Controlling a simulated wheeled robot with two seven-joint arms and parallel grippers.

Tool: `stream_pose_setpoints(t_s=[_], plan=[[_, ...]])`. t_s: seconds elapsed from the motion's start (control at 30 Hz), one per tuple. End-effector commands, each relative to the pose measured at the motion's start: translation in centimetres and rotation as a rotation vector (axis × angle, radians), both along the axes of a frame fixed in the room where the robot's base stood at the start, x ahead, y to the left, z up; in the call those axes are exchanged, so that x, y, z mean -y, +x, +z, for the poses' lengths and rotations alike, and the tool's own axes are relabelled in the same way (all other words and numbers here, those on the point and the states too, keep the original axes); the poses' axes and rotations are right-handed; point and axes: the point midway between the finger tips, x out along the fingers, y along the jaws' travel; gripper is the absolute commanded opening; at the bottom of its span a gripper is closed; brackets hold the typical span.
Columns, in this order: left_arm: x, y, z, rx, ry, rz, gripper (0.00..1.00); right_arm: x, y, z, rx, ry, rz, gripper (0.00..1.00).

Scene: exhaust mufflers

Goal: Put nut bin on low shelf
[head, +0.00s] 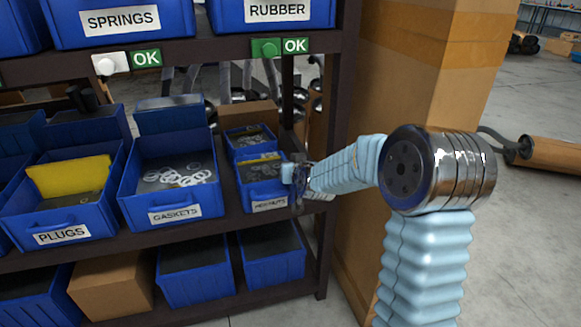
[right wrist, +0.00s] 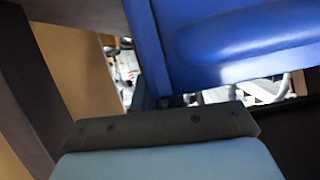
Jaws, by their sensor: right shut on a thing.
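The nut bin (head: 264,191) is a small blue bin with a white label that seems to read "HEX NUTS". It stands upright at the right end of the middle shelf (head: 231,222), with metal nuts and a yellow piece inside. My right gripper (head: 292,176) is shut on its right side near the top edge. I cannot tell whether the bin rests on the shelf or is slightly raised. In the right wrist view the blue bin wall (right wrist: 235,45) fills the upper right, close to the gripper; the fingertips are hidden. My left gripper is out of view.
A similar small bin (head: 247,131) stands behind. The gaskets bin (head: 173,190) and plugs bin (head: 64,213) are to the left. The low shelf holds a cardboard box (head: 112,284) and blue bins (head: 270,258). A dark post (head: 325,190) and cardboard column (head: 425,95) stand to the right.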

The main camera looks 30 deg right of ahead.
Motion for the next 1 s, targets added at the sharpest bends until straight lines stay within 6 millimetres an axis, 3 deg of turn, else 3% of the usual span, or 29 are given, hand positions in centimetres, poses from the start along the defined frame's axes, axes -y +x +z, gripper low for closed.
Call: stream_pose_setpoints(t_s=[0.03, 0.07, 0.2, 0.57, 0.67, 1.0], plan=[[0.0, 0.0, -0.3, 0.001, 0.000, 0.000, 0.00, 0.0, 0.0, -0.2, 0.001, 0.001, 0.000, 0.00], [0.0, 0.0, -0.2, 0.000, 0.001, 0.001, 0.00, 0.0, 0.0, -0.2, 0.000, 0.000, 0.000, 0.12], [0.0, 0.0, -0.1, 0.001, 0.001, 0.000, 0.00, 0.0, 0.0, -0.1, 0.000, 0.000, 0.000, 0.34], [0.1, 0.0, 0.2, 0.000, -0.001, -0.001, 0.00, 0.0, -0.1, 0.3, 0.000, 0.000, 0.000, 0.35], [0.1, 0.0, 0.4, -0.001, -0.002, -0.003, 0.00, -0.4, -1.4, 1.0, 0.003, 0.002, 0.001, 0.35], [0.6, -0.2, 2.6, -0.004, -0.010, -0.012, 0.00, -2.0, -8.3, 4.0, 0.002, 0.003, 0.000, 0.35]])
